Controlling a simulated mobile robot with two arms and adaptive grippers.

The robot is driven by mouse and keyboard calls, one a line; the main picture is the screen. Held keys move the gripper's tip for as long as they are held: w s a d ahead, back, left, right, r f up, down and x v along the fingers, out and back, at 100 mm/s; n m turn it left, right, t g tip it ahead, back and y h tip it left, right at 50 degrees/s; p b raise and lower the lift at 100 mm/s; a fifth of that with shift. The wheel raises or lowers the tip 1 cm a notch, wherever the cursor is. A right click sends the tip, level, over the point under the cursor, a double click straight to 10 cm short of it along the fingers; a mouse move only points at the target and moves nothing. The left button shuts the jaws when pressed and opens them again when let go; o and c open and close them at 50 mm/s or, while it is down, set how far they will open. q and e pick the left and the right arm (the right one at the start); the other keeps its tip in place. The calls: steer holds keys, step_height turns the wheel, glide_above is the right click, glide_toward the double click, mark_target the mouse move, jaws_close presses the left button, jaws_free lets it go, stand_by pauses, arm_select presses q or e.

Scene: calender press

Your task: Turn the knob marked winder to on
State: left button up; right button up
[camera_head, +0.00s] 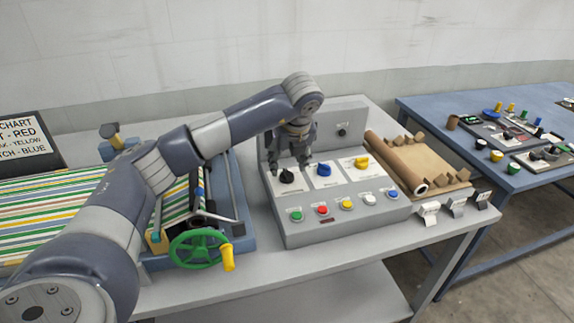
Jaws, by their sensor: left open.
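A grey control panel (330,212) stands on the table in the middle of the view. Its sloped face carries a black knob (287,177), a blue knob (324,170) and a yellow knob (361,163) on white plates. A small dark knob (342,132) sits on the upright back plate. The labels are too small to read, so I cannot tell which knob is marked winder. My left gripper (289,162) is open, pointing down over the black knob, with its fingers around or just above it; contact is unclear. My right gripper is not in view.
Several coloured buttons (346,204) line the panel's front. To its left is a striped roller machine with a green handwheel (198,248). To its right lie a brown roll (395,160) and small white label stands (428,212). A blue table (440,112) stands at right.

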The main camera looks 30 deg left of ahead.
mark_target(287, 171)
arm_select(q)
steer(key=x, duration=0.3)
steer(key=shift+w, duration=0.15)
steer(key=shift+w+a+f+p, duration=0.1)
steer(key=shift+f+p, duration=0.2)
steer(key=shift+f, duration=0.3)
steer(key=shift+c, duration=1.1)
steer(key=c, duration=0.8)
steer(key=shift+o, duration=0.2)
steer(key=shift+a+f+m+t+b, duration=0.15)
steer(key=shift+m+t+b, duration=0.15)
steer(key=shift+m+b, duration=0.75)
steer(key=m+h+b, duration=0.1)
steer(key=m+b, duration=0.1)
steer(key=m, duration=0.1)
steer(key=shift+t+h+b, duration=0.3)
steer(key=shift+b, duration=0.05)
steer(key=m+h+b, duration=0.1)
steer(key=m, duration=0.2)
steer(key=shift+m, duration=0.35)
steer(key=shift+r+m+h, duration=0.25)
steer(key=shift+m+h, duration=0.55)
steer(key=shift+m, duration=0.8)
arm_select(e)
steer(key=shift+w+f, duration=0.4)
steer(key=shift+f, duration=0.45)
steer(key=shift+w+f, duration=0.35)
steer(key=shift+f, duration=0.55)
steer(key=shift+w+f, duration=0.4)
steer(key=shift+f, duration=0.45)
